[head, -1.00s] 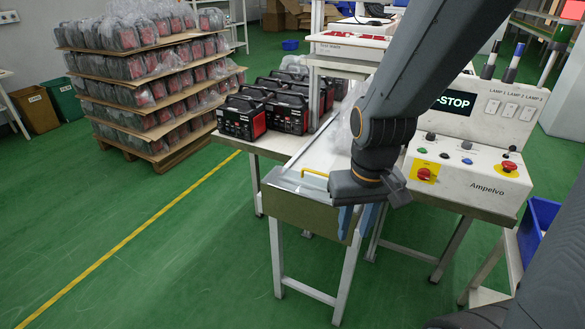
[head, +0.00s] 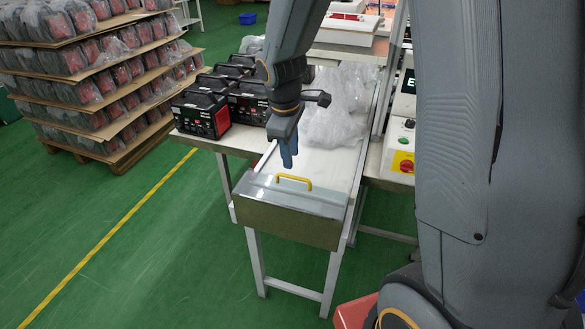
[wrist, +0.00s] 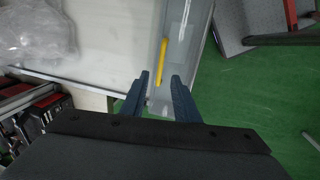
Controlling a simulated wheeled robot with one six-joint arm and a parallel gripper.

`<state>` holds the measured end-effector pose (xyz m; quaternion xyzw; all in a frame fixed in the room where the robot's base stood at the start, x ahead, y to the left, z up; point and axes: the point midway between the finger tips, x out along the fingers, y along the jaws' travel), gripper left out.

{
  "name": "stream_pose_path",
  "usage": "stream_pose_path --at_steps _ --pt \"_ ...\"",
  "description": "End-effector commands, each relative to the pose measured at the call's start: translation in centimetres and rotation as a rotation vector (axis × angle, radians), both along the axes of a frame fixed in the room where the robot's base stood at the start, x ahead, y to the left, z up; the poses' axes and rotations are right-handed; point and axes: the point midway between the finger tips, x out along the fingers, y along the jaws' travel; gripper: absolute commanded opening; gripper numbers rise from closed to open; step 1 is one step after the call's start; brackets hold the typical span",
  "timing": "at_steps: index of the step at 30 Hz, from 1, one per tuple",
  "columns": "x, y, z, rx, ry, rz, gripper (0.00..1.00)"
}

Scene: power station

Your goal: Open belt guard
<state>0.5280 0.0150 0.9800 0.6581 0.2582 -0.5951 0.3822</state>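The belt guard (head: 262,191) is a clear, shallow cover lying flat over the near end of the conveyor, with a yellow bar handle (head: 294,179) on top. My gripper (head: 287,163) hangs with its blue fingers pointing down, close behind and just left of the handle in the head view. In the wrist view my gripper (wrist: 161,76) has two fingers apart with a gap between them. There the yellow handle (wrist: 162,58) runs lengthwise just beyond the fingertips, in line with the gap. Nothing is held, and contact with the handle is not visible.
The white belt (head: 322,160) stretches behind the guard, with crumpled clear plastic (head: 340,105) on it. Black and red power units (head: 205,112) stand on the table at left. A control panel with a red stop button (head: 406,166) is at right.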

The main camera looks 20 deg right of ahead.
Motion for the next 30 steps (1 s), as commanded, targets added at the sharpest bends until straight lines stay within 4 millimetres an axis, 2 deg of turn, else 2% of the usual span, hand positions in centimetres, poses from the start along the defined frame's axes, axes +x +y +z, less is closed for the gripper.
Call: stream_pose_path --at_steps 9,15,28,30 --pt "0.5 -0.6 -4.3 -0.001 0.005 -0.002 0.28" --pt "0.9 -0.8 -6.4 0.0 0.002 -0.003 0.28" --pt "1.1 -0.9 -7.2 0.001 0.0 -0.003 0.28" --pt "1.1 -0.9 -7.2 0.001 0.0 -0.003 0.16"
